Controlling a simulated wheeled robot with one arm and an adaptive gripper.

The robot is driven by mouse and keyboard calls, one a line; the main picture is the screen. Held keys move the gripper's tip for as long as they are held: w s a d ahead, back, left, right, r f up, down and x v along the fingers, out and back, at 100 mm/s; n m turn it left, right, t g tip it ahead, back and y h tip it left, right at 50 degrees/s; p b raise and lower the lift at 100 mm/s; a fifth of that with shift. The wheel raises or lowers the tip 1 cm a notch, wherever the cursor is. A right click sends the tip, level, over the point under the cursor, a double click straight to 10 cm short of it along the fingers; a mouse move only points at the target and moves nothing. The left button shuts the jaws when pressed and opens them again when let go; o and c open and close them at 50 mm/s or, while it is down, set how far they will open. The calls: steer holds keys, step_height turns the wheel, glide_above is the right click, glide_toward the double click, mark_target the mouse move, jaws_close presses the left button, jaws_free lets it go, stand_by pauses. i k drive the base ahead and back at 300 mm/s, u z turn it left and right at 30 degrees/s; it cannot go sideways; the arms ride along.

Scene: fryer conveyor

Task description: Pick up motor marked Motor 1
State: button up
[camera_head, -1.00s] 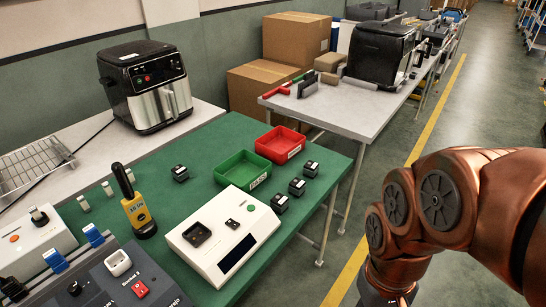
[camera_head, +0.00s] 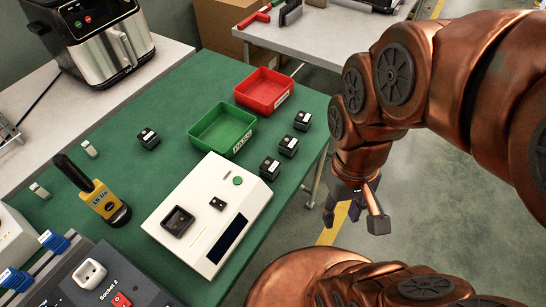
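Several small black motor blocks with white labels are on the green table top (camera_head: 95,205). One motor (camera_head: 148,139) sits left of the green bin. Three more stand in a loose row to the right of the bins: a far motor (camera_head: 303,121), a middle motor (camera_head: 288,146) and a near motor (camera_head: 269,168). The labels are too small to read, so I cannot tell which is Motor 1. My gripper (camera_head: 353,214) hangs over the floor, right of the table edge and apart from the motors. Its fingers are spread, with nothing seen between them.
A green bin (camera_head: 222,114) and a red bin (camera_head: 263,91) stand behind a white tester (camera_head: 185,235) with a screen. A yellow handheld device (camera_head: 102,200) stands at left. A socket panel (camera_head: 105,283) is at front left. An air fryer (camera_head: 100,38) stands at back left.

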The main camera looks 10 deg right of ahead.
mark_target(303, 121)
steer(key=k, duration=0.5)
steer(key=z, duration=0.55)
steer(key=i, duration=0.8)
steer(key=u, duration=1.5)
steer(key=k, duration=0.8)
steer(key=u, duration=0.6)
